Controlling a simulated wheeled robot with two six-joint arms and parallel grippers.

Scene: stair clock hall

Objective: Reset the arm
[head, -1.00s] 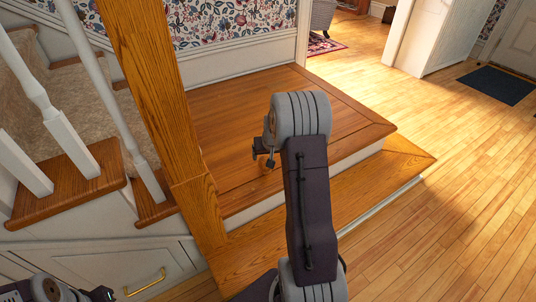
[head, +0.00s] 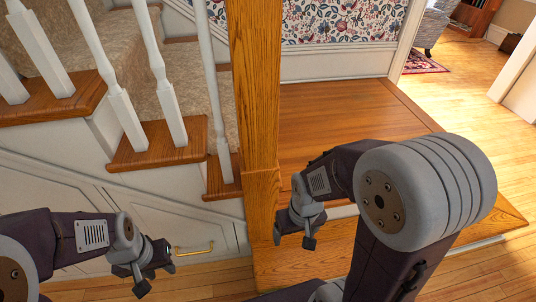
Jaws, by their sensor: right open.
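My right arm rises from the bottom of the head view and bends at a large grey joint. Its gripper (head: 293,241) points down to the left of that joint, in front of the wooden newel post and step. Its jaws are open and empty. My left arm comes in from the lower left. Its gripper (head: 154,279) hangs in front of the white panel under the stairs, with its two fingers apart and nothing between them.
The oak newel post (head: 256,110) stands close behind my right gripper. The wooden landing (head: 345,118) and lower step lie behind my right arm. White balusters (head: 163,85) and carpeted stairs are at left. A brass handle (head: 195,249) is on the white panel. Open floor (head: 470,85) lies at right.

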